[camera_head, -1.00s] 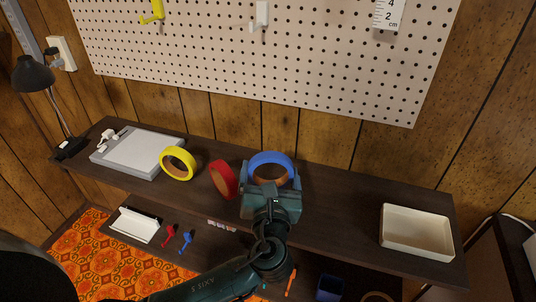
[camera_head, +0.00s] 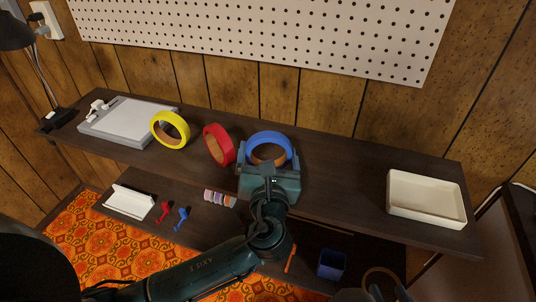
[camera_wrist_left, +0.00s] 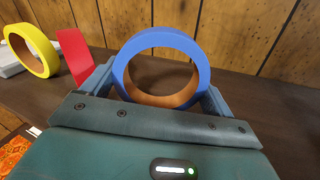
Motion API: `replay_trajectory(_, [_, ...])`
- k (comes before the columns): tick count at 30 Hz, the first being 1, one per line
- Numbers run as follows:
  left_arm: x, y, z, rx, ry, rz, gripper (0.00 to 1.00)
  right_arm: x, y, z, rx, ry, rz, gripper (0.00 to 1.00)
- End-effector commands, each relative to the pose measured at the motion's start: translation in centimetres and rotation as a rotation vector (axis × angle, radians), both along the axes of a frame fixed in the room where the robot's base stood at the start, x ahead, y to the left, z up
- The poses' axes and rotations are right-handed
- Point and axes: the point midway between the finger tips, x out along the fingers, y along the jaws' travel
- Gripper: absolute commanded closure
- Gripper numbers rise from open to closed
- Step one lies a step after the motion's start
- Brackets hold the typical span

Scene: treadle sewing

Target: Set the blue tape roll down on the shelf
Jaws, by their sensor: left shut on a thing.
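The blue tape roll (camera_head: 268,137) stands upright on edge in my left gripper (camera_head: 269,163), at the middle of the dark shelf (camera_head: 340,190). In the left wrist view the roll (camera_wrist_left: 160,38) shows its brown inner core, and the gripper's fingers (camera_wrist_left: 160,92) are on either side of it. The gripper is shut on the roll. Its body hides the roll's lower edge, so I cannot tell whether the roll touches the shelf.
A red tape roll (camera_head: 214,146) and a yellow tape roll (camera_head: 159,139) stand left of the blue roll. A grey-white case (camera_head: 125,122) is further left. A white tray (camera_head: 428,212) sits at the right end. The shelf between blue roll and tray is clear.

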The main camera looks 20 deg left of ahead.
Motion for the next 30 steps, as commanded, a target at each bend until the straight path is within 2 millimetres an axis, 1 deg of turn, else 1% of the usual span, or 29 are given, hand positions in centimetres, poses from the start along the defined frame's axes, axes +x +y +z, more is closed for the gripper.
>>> replay_trajectory(10, [0.00,0.01,-0.48,0.001,0.000,0.001,0.36,-0.02,0.01,-0.01,0.000,0.001,0.000,0.64])
replay_trajectory(11, [-0.01,0.01,-0.49,0.001,0.000,0.001,0.12,-0.02,0.01,-0.02,0.001,0.001,0.000,0.64])
replay_trajectory(15, [0.00,0.00,-0.47,0.000,0.000,0.000,0.01,-0.02,0.02,-0.04,0.000,0.002,0.000,0.64])
replay_trajectory(24, [0.04,0.04,-0.46,0.000,0.000,0.000,0.00,-0.02,0.02,-0.02,0.000,0.003,0.000,0.64])
replay_trajectory(30, [0.43,0.40,-0.40,0.002,0.001,-0.002,0.00,0.01,0.06,0.12,0.002,0.010,0.002,0.64])
